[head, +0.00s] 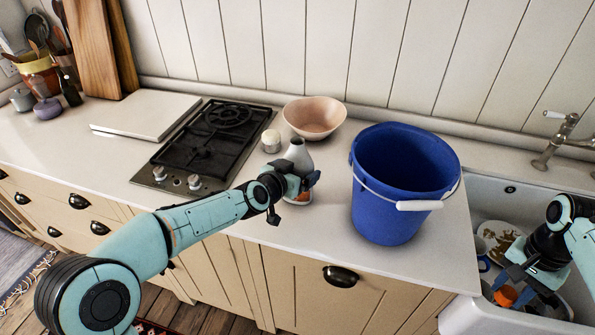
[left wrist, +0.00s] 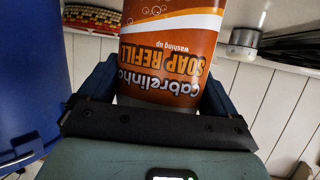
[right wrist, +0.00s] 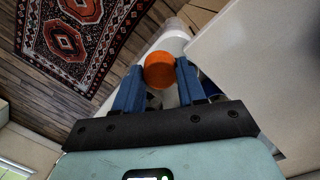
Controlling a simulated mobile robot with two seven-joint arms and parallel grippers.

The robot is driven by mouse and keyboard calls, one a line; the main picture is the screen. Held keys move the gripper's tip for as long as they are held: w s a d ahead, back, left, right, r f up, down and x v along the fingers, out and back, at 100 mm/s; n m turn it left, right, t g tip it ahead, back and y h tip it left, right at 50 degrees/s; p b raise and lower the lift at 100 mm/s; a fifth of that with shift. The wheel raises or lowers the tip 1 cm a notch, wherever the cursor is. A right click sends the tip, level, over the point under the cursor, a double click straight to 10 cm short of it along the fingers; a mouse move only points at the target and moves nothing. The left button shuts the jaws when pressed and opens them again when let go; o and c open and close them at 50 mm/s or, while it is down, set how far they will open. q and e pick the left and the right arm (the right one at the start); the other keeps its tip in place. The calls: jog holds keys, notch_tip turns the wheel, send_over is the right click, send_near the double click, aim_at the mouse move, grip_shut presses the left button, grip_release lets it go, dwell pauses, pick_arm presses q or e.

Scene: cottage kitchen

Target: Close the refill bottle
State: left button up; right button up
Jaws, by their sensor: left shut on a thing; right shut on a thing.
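The soap refill bottle (head: 297,154) stands on the counter in the head view, with a pale tapered top. Its orange label, reading "Soap Refill", fills the left wrist view (left wrist: 165,50). My left gripper (head: 303,184) is shut around the bottle's body. My right gripper (head: 508,284) is over the sink at the right, apart from the bottle. It is shut on an orange round cap (right wrist: 159,70), which also shows in the head view (head: 505,296). The bottle's mouth is too small to make out.
A blue bucket (head: 390,210) with a white handle stands between the bottle and the sink (head: 468,184). A pink bowl (head: 314,116), a small jar (head: 271,141) and a gas hob (head: 207,143) are near the bottle. Dishes (head: 497,240) lie in the sink.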

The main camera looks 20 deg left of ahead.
pick_arm(q)
jog(key=shift+r+p, duration=0.6)
jog(key=shift+r, duration=0.6)
pick_arm(e)
jog(key=shift+w+r, duration=0.1)
jog(key=shift+r, duration=0.65)
pick_arm(q)
notch_tip(320, 180, up, 7)
jog(key=p, duration=0.4)
pick_arm(e)
jog(key=r, duration=0.2)
jog(key=w+r, duration=0.1)
jog(key=r, duration=0.2)
jog(key=shift+r, duration=0.1)
pick_arm(q)
notch_tip(320, 180, up, 10)
jog(key=p, duration=0.6)
send_over(294, 142)
jog(key=w, duration=0.1)
jog(key=shift+w+d+r, duration=0.15)
jog(key=shift+w, duration=0.1)
pick_arm(e)
jog(key=w+r+t, duration=0.1)
jog(key=w+r, duration=0.2)
jog(key=r, duration=0.7)
jog(key=shift+w, duration=0.3)
pick_arm(q)
jog(key=shift+r, duration=0.15)
